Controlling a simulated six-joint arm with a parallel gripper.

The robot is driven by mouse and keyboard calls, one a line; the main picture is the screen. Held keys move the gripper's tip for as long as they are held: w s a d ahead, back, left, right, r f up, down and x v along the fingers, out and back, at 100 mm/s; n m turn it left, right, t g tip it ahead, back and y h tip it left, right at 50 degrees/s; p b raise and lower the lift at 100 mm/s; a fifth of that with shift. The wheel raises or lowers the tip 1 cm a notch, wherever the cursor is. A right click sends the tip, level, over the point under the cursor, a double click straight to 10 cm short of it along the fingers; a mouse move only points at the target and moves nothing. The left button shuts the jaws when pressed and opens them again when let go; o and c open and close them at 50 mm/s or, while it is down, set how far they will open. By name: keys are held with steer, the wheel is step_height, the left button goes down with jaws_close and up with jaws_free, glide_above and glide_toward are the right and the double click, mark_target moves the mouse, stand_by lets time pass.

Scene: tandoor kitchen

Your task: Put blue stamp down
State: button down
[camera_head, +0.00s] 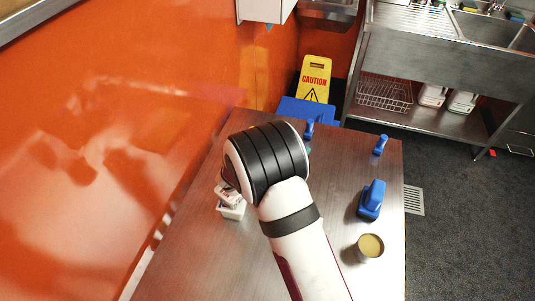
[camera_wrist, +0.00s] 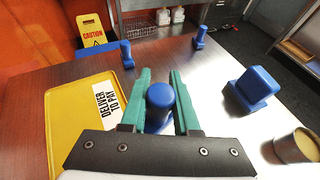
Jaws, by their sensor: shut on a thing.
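My gripper (camera_wrist: 161,78) has two green fingers and is shut on a blue stamp (camera_wrist: 160,98), whose round knob shows between them in the wrist view. Part of its blue base shows lower down, and I cannot tell whether it touches the surface below.
Other blue stamps stand on the steel table: at the far edge (camera_head: 309,130), far right (camera_head: 381,145), and a bulkier one (camera_head: 371,200) at right. A cup (camera_head: 370,247) stands near the right edge. A small white container (camera_head: 231,208) is at left. Bare table lies between fingers and bulky stamp.

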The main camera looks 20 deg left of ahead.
steer(key=w+a+r+n+y, duration=0.1)
steer(key=w+a+r, duration=0.1)
steer(key=w, duration=0.5)
steer(key=a+f, duration=0.2)
steer(key=a, duration=0.1)
steer(key=a+f, duration=0.2)
steer(key=a, duration=0.2)
steer(key=a+f, duration=0.2)
steer(key=a, duration=0.1)
steer(key=shift+a+f, duration=0.25)
steer(key=shift+f, duration=0.15)
steer(key=shift+a+f, duration=0.15)
steer(key=shift+f, duration=0.95)
steer(key=shift+a+f, duration=0.15)
steer(key=shift+f, duration=0.9)
steer(key=shift+f, duration=0.1)
steer(key=c, duration=0.7)
jaws_free()
steer(key=shift+o, duration=0.2)
